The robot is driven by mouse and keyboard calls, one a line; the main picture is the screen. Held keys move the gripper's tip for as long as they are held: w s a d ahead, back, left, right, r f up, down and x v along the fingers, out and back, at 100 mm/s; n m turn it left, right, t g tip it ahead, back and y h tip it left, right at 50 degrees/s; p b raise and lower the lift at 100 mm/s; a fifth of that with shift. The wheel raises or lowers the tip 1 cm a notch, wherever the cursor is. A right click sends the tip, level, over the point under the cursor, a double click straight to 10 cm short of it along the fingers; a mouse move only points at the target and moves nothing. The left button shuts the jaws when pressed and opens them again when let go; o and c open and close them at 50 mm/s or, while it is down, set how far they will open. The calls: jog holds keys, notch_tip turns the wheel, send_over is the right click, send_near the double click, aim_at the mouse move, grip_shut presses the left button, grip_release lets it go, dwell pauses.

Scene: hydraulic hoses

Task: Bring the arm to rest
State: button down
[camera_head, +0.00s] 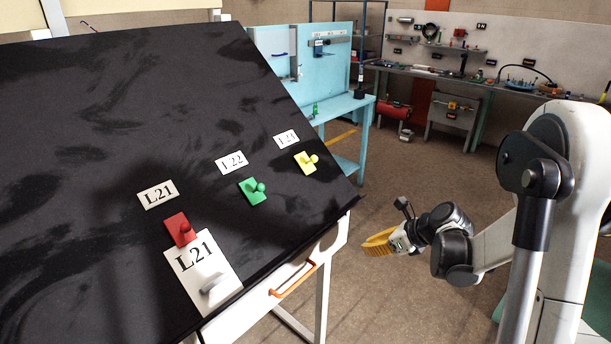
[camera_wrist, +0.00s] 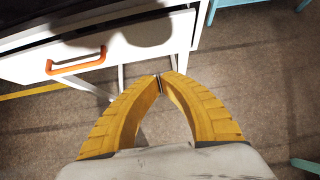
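My gripper (camera_head: 377,243) has yellow fingers and hangs in free air to the right of the black tilted board (camera_head: 80,110), beyond its lower right edge. In the wrist view my gripper (camera_wrist: 159,77) has its two fingertips together with nothing between them. My arm is folded at the right of the head view, apart from the board.
The board carries red (camera_head: 179,229), green (camera_head: 252,191) and yellow (camera_head: 305,161) fittings beside labels. A white tag (camera_head: 203,272) marked L21 lies below the red one. An orange drawer handle (camera_head: 293,279) sits under the board. Workbenches stand behind; the floor near my gripper is clear.

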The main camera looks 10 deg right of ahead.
jog(key=s+a+r+n+h, duration=0.1)
jog(key=s+a+r+n, duration=0.3)
jog(key=s+n, duration=0.3)
jog(key=s+a+r+n+h, duration=0.2)
jog(key=s+n, duration=0.6)
jog(key=n, duration=0.4)
jog(key=s+a+r+n+h, duration=0.2)
jog(key=s+a+r+n, duration=0.3)
jog(key=s+n, duration=0.3)
jog(key=shift+s+a+r+n, duration=0.25)
jog(key=shift+a+r+n, duration=0.05)
jog(key=shift+r+n, duration=0.55)
